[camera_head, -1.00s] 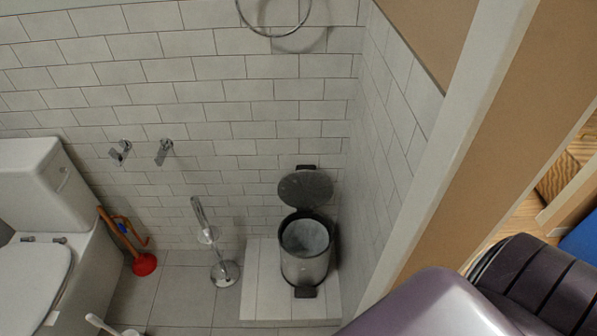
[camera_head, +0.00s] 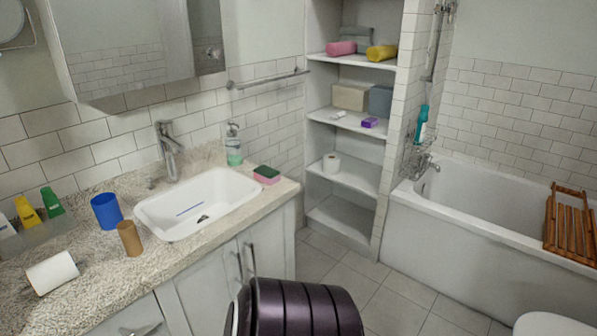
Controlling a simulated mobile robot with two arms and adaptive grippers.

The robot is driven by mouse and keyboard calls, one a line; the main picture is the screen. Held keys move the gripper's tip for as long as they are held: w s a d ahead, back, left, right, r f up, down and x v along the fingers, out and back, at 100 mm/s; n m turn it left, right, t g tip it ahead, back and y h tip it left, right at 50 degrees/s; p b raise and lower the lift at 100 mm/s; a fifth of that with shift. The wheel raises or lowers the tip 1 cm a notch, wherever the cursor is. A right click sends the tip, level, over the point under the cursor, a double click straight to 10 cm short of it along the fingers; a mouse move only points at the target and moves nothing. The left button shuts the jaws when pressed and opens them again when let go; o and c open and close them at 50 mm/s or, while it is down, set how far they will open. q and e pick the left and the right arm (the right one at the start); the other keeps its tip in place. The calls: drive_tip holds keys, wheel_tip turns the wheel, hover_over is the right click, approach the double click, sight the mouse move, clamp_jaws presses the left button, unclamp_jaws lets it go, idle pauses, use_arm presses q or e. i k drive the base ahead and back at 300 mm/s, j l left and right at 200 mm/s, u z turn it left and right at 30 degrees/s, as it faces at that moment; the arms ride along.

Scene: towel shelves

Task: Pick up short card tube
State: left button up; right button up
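The short card tube (camera_head: 130,238), plain brown, stands upright on the speckled stone counter (camera_head: 100,285), in front of the sink's left end. A blue cup (camera_head: 106,211) stands just behind it to the left. A white paper roll (camera_head: 52,273) lies on its side farther left and nearer me. Neither gripper is in view.
A white sink (camera_head: 198,203) with a tap (camera_head: 168,150), a soap bottle (camera_head: 233,146) and a sponge (camera_head: 266,174) are to the tube's right. Open shelves (camera_head: 345,178) and a bathtub (camera_head: 480,230) stand farther right. Tiled floor (camera_head: 400,300) lies between the cabinet and the tub.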

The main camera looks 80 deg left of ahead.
sight(131, 238)
drive_tip(key=u, duration=3.8)
drive_tip(key=l+u, duration=0.25)
drive_tip(key=l, duration=0.15)
drive_tip(key=l+u, duration=0.25)
drive_tip(key=k+l, duration=0.05)
drive_tip(key=l, duration=0.05)
